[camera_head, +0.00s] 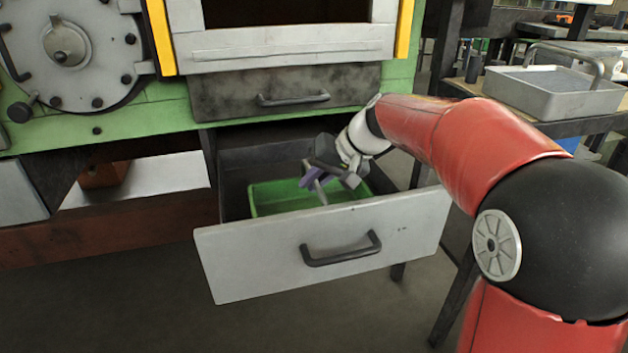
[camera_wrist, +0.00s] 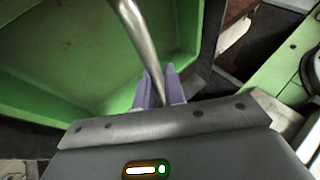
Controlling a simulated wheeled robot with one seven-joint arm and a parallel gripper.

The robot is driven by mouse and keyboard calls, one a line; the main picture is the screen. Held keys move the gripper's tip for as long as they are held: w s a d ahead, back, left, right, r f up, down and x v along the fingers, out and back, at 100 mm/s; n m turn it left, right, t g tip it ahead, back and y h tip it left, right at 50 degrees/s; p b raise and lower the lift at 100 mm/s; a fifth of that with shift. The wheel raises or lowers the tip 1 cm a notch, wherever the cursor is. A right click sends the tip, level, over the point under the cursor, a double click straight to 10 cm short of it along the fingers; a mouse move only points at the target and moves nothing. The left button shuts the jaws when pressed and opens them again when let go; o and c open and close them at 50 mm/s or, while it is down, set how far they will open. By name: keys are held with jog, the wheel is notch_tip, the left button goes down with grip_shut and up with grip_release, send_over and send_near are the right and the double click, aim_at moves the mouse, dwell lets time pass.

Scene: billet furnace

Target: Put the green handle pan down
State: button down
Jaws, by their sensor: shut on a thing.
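The green pan (camera_head: 268,200) is inside the open drawer (camera_head: 222,248), with its lower part hidden by the drawer front. I cannot tell whether it touches the drawer floor. My gripper (camera_head: 315,182) reaches down into the drawer, its purple fingers shut on the pan's metal handle. In the wrist view the bare metal handle (camera_wrist: 140,35) runs down between the fingertips of the gripper (camera_wrist: 158,90). The green pan (camera_wrist: 60,65) fills the left and top of that view and looks empty where visible.
A closed dark drawer (camera_head: 335,92) is above the open one, under the furnace opening. A grey handled pan (camera_head: 545,98) stands on the side table (camera_head: 580,125) at the right. The floor (camera_head: 130,290) in front of the drawer is clear.

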jog(key=c, duration=1.5)
grip_release()
jog(key=shift+r, duration=0.15)
jog(key=v, duration=1.1)
jog(key=shift+s+d+r+p, duration=0.1)
jog(key=shift+d+r+p, duration=0.2)
jog(key=shift+p, duration=0.1)
